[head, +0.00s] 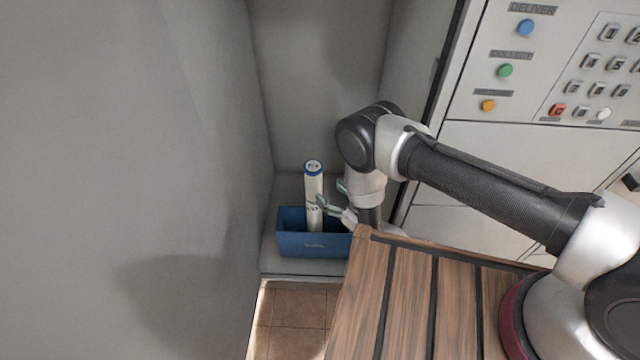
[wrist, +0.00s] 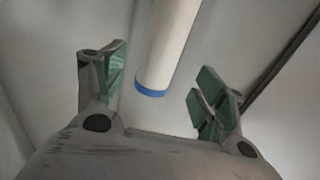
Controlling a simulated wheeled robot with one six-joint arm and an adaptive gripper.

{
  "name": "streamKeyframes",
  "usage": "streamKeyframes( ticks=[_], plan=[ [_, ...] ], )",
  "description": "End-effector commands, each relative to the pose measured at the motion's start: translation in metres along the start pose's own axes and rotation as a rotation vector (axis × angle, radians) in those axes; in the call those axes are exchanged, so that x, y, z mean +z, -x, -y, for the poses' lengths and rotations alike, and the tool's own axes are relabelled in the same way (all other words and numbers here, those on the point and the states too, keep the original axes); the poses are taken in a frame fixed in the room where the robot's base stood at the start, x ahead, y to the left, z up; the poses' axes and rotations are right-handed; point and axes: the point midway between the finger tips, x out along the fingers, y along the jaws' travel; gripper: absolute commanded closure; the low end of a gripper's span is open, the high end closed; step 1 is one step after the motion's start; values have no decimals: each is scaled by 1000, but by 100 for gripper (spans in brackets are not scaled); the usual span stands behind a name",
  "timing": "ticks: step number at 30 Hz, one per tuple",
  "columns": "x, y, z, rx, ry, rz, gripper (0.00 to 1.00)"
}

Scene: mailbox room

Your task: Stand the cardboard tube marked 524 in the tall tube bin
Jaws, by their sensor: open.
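The cardboard tube (head: 314,192) is white with a blue end cap and stands upright in the blue tube bin (head: 302,245), near its left part. Its number is too small to read. My gripper (head: 329,195) is beside the tube at its right, above the bin. In the wrist view my gripper (wrist: 158,85) is open, with its green-padded fingers apart. The tube (wrist: 167,45) shows between and beyond the fingers, its blue-capped end toward me. The tube's lower end is hidden inside the bin.
A wooden slatted table (head: 390,300) stands in front at the right, its corner close to the bin. A grey wall (head: 130,150) is at the left. A panel with buttons and a keypad (head: 560,70) is at the upper right. Tiled floor (head: 295,315) shows below.

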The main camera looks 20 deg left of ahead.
Motion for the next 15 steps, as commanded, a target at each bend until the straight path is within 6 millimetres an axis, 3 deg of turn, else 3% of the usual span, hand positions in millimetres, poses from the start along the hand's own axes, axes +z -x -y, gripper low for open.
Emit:
streamKeyframes(
  ticks=[6, 15],
  plan=[
    [0, 31, 0, 0, 1, 1, 29],
    [0, 37, 0, 0, 1, 0, 29]
  ],
)
